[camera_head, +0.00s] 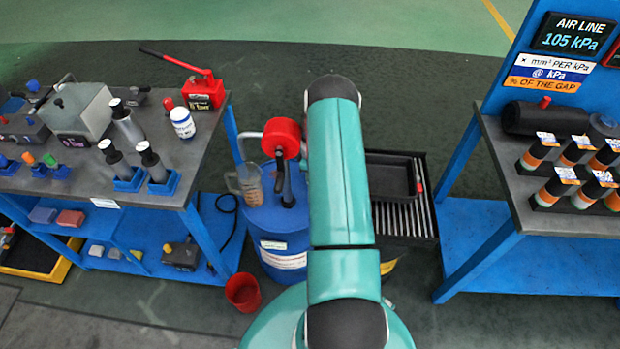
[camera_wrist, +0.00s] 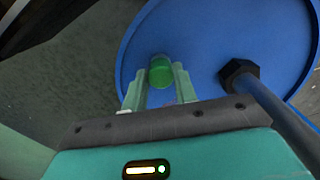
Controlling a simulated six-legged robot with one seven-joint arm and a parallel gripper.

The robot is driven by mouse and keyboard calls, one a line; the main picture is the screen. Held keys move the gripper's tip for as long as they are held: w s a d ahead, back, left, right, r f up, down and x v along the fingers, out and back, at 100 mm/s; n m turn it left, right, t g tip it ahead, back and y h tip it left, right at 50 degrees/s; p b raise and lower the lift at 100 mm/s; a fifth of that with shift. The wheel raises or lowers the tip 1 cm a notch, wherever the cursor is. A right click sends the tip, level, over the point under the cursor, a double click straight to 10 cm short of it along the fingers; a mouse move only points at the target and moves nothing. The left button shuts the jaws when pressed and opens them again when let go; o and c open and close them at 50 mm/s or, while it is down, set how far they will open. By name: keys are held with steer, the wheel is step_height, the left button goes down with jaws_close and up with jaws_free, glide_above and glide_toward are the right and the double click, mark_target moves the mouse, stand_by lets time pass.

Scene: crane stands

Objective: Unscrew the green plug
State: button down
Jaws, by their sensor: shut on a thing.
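The green plug (camera_wrist: 161,71) shows in the wrist view over the blue drum lid (camera_wrist: 200,40), near its left rim. My gripper (camera_wrist: 159,78) is shut on it, with one finger on each side. Whether the plug sits in the lid or is raised from it, I cannot tell. In the head view the blue drum (camera_head: 282,244) stands on the floor between two benches. There my arm covers part of the drum, and the plug and my gripper are hidden behind it.
A black hex fitting (camera_wrist: 239,75) with a blue pipe rises from the lid right of my gripper. A red-headed pump (camera_head: 281,138) and a clear jug (camera_head: 250,184) stand on the drum. A red bucket (camera_head: 242,292) is on the floor. Loaded benches flank both sides.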

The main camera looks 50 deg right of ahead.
steer(key=shift+w+a+r, duration=0.15)
steer(key=shift+w+r, duration=0.2)
steer(key=shift+w, duration=0.15)
steer(key=n, duration=0.2)
steer(key=shift+r+n, duration=0.1)
steer(key=shift+n, duration=0.3)
steer(key=n, duration=0.2)
steer(key=shift+n, duration=0.3)
steer(key=shift+w, duration=0.1)
steer(key=shift+n, duration=0.4)
steer(key=n, duration=0.4)
steer(key=shift+s+r, duration=0.25)
steer(key=shift+r, duration=0.1)
steer(key=shift+s+r, duration=0.1)
steer(key=shift+r, duration=1.35)
